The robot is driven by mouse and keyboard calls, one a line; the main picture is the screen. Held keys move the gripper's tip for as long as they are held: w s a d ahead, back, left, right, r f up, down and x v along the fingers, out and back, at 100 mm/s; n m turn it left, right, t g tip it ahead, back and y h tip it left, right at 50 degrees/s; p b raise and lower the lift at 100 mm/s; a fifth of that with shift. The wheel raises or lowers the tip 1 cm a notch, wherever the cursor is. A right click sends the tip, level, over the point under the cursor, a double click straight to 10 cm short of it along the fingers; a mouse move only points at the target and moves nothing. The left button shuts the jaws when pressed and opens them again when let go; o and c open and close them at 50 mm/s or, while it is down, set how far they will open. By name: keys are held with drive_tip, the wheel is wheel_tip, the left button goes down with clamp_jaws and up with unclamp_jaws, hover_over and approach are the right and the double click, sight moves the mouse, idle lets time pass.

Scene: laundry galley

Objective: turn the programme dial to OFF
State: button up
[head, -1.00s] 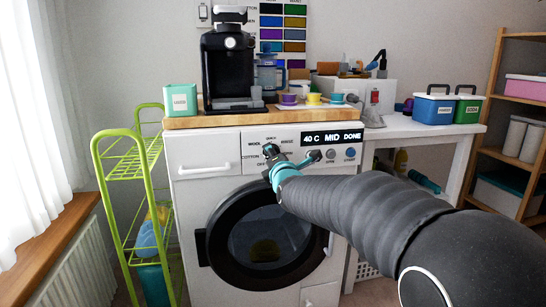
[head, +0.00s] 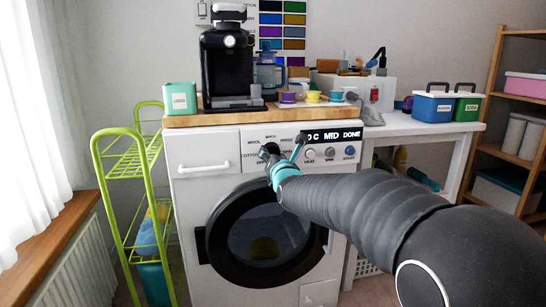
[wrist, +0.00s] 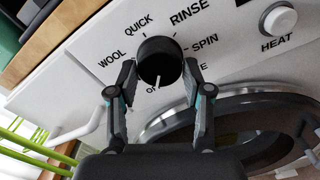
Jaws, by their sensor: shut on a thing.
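The programme dial (wrist: 160,62) is a round black knob on the washing machine's white panel; it also shows in the head view (head: 271,148). My gripper (wrist: 160,72) has one finger on each side of the dial and is shut on it. In the wrist view the dial's white mark points down, toward a partly hidden label that starts with "O". WOOL, QUICK, RINSE and SPIN read clearly around the upper side. Other labels are covered by my fingers. In the head view my gripper (head: 284,153) is in front of the panel.
The washing machine (head: 190,230) has a round dark door below the dial. A HEAT button (wrist: 279,19) is right of the dial. A green rack (head: 120,170) stands left.

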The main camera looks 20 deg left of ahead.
idle(0.4)
drive_tip(key=o, duration=1.1)
drive_tip(key=shift+o, duration=0.2)
drive_tip(key=shift+s, duration=0.15)
drive_tip(key=v, duration=1.1)
drive_tip(key=shift+s+d, duration=0.2)
drive_tip(key=shift+s, duration=0.15)
